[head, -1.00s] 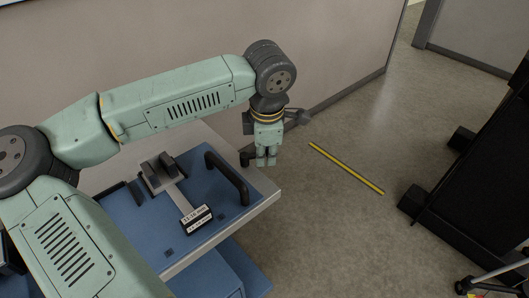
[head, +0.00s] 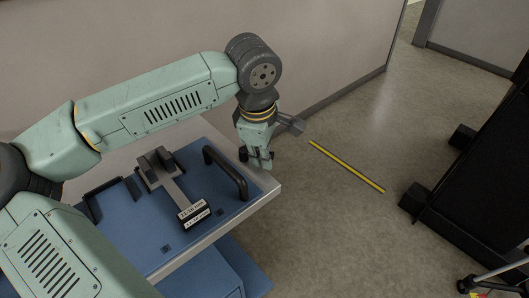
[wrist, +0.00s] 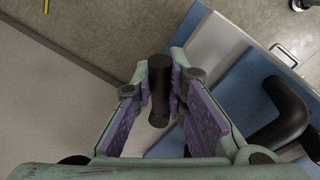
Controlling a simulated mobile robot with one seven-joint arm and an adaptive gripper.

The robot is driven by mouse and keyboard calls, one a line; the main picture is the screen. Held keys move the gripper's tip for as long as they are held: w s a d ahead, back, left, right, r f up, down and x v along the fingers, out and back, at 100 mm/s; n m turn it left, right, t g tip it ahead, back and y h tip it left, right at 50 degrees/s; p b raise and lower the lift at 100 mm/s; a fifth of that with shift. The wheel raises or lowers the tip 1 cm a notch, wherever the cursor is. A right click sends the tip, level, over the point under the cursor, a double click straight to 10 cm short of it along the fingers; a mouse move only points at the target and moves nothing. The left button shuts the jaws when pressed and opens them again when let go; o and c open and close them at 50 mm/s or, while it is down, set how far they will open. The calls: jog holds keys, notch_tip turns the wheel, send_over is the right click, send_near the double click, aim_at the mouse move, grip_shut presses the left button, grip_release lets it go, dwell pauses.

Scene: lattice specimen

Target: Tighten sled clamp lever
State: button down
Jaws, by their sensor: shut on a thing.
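The sled clamp lever shows in the wrist view as a dark cylindrical grip (wrist: 159,90) between my two purple-padded fingers. My gripper (head: 257,161) is shut on it, at the far right corner of the blue-topped bench. In the head view the lever is mostly hidden by my fingers; a small dark knob shows at their left side. The sled (head: 177,188) lies on the blue top, with dark blocks at its far end and a labelled block at its near end. My gripper is tilted, pointing down.
A black arched handle (head: 229,172) stands on the blue top near my gripper; it also shows at the right of the wrist view (wrist: 284,122). A wall (head: 330,50) runs behind. A yellow floor strip (head: 345,165) and a black frame (head: 480,170) are to the right.

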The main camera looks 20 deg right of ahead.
jog(key=shift+s+a+m, duration=0.2)
jog(key=shift+a+m, duration=0.05)
jog(key=shift+m, duration=0.55)
jog(key=shift+s+a+m+b, duration=0.15)
jog(key=shift+a+m+b, duration=0.25)
jog(key=shift+m, duration=0.4)
jog(key=shift+s+a+m+g+h, duration=0.1)
jog(key=shift+a+m+g+h, duration=0.1)
jog(key=shift+m, duration=0.3)
jog(key=shift+s+a+m+g+h, duration=0.1)
jog(key=shift+m+g, duration=0.1)
jog(key=shift+m, duration=0.3)
jog(key=c, duration=1.5)
grip_release()
jog(key=shift+c, duration=0.2)
jog(key=shift+r, duration=0.1)
jog(key=shift+s+a+r+p, duration=0.15)
jog(key=shift+r+p, duration=0.25)
jog(key=shift+r, duration=0.55)
jog(key=shift+a+r+p, duration=0.15)
jog(key=shift+r+p, duration=0.25)
jog(key=shift+r, duration=0.6)
jog(key=shift+s+a+r+p, duration=0.15)
jog(key=shift+r+p, duration=0.25)
jog(key=shift+r, duration=0.55)
